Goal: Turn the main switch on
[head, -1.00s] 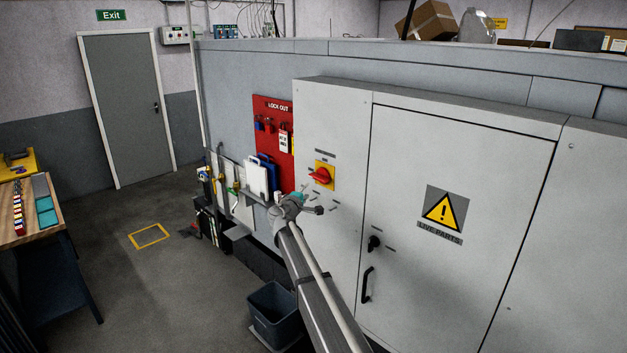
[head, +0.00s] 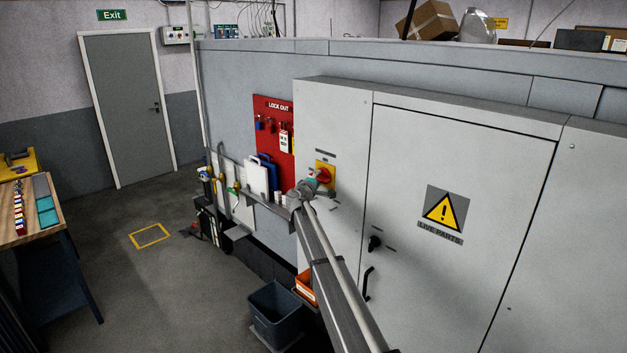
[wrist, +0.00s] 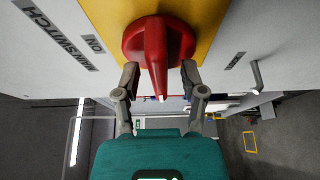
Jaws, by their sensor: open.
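The main switch is a red rotary handle (wrist: 156,55) on a yellow plate (wrist: 200,20), fixed to the grey cabinet. In the wrist view a "MAIN SWITCH" label and an "ON" label (wrist: 95,43) are on the panel to its left. My gripper (wrist: 160,80) is open, with one finger on each side of the handle's narrow grip; I cannot tell whether either finger touches it. In the head view the switch (head: 325,174) is partly hidden behind my gripper (head: 314,184).
A red lock-out board (head: 272,135) and a shelf of folders are to the left. A grey bin (head: 275,310) stands below.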

